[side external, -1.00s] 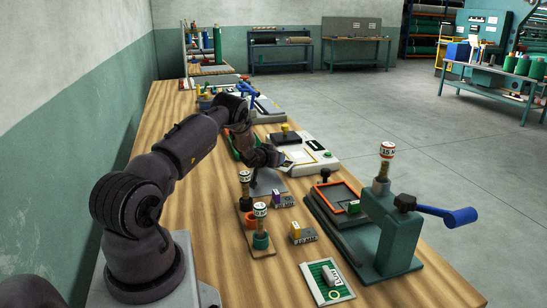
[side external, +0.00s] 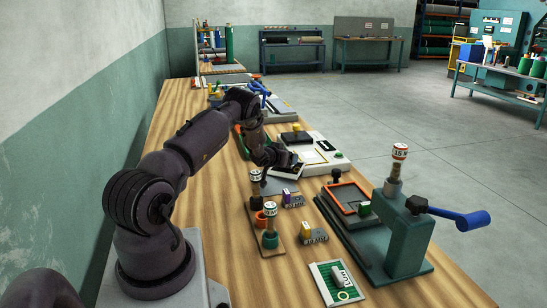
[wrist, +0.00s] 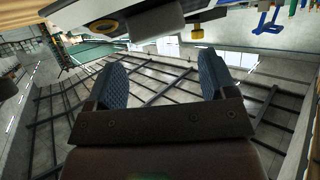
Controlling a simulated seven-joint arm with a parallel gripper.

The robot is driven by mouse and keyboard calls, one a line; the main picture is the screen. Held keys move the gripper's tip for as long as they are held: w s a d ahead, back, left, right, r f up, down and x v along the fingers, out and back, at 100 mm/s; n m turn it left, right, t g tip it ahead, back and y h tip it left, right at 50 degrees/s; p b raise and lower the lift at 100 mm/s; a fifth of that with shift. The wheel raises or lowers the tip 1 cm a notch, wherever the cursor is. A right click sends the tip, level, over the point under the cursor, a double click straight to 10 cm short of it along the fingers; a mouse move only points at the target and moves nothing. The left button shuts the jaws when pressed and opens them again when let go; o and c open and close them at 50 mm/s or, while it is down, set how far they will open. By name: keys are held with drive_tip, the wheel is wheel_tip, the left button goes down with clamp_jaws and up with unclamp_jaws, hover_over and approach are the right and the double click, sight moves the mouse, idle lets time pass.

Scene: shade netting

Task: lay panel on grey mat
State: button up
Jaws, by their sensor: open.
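In the side external view, a small green panel with a white border (side external: 322,282) lies flat near the bench's front edge. A grey mat (side external: 276,187) lies flat at mid-bench, partly hidden by my arm and small stands. My gripper (side external: 291,160) is low above the bench, behind the mat and beside the white device, well apart from the green panel. In the wrist view, the gripper's two blue-grey fingers (wrist: 162,85) stand wide apart with nothing between them.
A white device (side external: 336,161) stands beside my gripper. Several stamp-like posts (side external: 269,215) and small labelled blocks (side external: 314,236) crowd the bench in front. A green press with a blue handle (side external: 405,235) stands at right. Bare wood lies left of the posts.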

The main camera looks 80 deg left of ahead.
drive_tip(key=s+d+r+n+g, duration=0.1)
drive_tip(key=s+d+r, duration=0.5)
drive_tip(key=s+r, duration=0.3)
drive_tip(key=w+d+r+m+h, duration=0.1)
drive_tip(key=w+d+r+h, duration=0.15)
drive_tip(key=d+r, duration=0.7)
drive_tip(key=w+d+r+m+h, duration=0.1)
drive_tip(key=w+d+r, duration=0.4)
drive_tip(key=d, duration=0.7)
drive_tip(key=s+d+r+m+h, duration=0.2)
drive_tip(key=s+d, duration=0.1)
drive_tip(key=d, duration=0.4)
drive_tip(key=s+d+r+m+h, duration=0.1)
drive_tip(key=s+d+r, duration=0.15)
drive_tip(key=d, duration=0.45)
drive_tip(key=s+d+m+g+h, duration=0.2)
drive_tip(key=s+d+m, duration=0.3)
drive_tip(key=s+d, duration=0.6)
drive_tip(key=shift+s+d+r+g+h, duration=0.2)
drive_tip(key=shift+d+r+g+h, duration=0.1)
drive_tip(key=shift+g+h, duration=0.15)
drive_tip(key=shift+a, duration=0.1)
